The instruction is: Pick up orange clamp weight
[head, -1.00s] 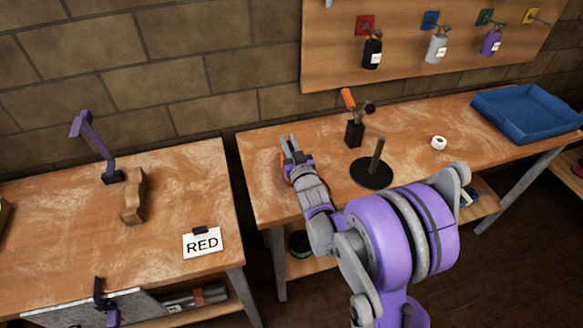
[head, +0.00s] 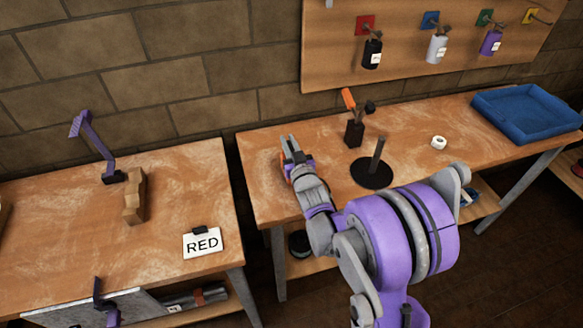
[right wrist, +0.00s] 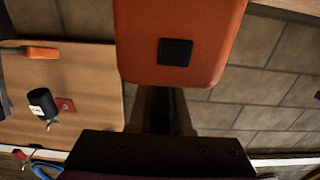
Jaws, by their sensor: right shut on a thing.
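The orange clamp weight (right wrist: 140,45) fills the top middle of the right wrist view as an orange block with rounded corners and a small black square on its face. My right gripper (head: 290,150) is at the left end of the right bench in the head view, and it is shut on the weight. In the wrist view its dark fingers (right wrist: 160,112) meet the weight's lower edge. In the head view only a little orange shows beside the fingers; the arm hides most of the weight. I cannot tell if it touches the bench. My left gripper is not in view.
On the right bench (head: 255,200), a dark block with an orange-handled tool (head: 353,132), a black round stand with a post (head: 371,173), a white roll (head: 438,142) and a blue tray (head: 525,115) stand right of the gripper. A gap separates the left bench (head: 60,260).

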